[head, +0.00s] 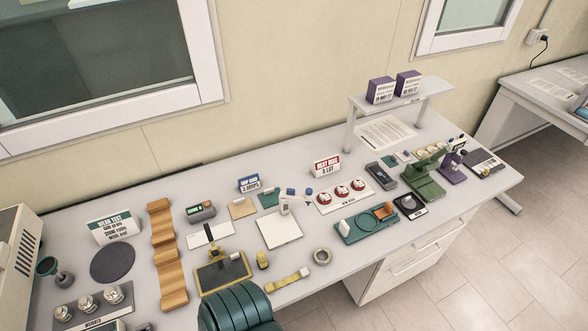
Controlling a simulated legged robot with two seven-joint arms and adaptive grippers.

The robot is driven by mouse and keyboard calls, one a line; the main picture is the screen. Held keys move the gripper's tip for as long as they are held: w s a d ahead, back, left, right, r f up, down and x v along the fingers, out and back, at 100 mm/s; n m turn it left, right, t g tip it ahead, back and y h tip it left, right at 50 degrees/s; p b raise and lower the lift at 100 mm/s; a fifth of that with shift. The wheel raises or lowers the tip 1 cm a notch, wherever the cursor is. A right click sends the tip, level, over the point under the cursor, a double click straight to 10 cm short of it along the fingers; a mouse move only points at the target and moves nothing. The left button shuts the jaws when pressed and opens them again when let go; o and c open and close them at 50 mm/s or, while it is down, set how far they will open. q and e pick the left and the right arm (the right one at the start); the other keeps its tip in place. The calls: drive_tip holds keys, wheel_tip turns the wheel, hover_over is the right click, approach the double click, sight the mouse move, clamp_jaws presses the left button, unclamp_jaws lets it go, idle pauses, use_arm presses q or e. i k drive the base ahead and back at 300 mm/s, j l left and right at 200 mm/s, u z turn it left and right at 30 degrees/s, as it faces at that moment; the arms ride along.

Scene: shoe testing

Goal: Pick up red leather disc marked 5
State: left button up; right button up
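Three small red discs (342,190), each with a whitish top, sit in a row on a white strip near the middle of the desk in the head view. They are too small for me to read any number, so I cannot tell which is marked 5. A red-and-white sign (326,166) with partly unreadable text stands just behind them. Neither of my grippers is in view.
The white desk (190,215) is crowded. A wooden stepped rack (166,250) and weights (88,303) are at left. A teal tray (354,228), grey device (381,175) and green press (424,178) lie right of centre. A teal ribbed form (236,308) blocks the front edge.

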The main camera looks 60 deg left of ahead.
sight(322, 197)
drive_tip(key=u, duration=1.65)
drive_tip(key=i+l+u, duration=0.1)
drive_tip(key=i+l, duration=0.45)
drive_tip(key=i, duration=0.15)
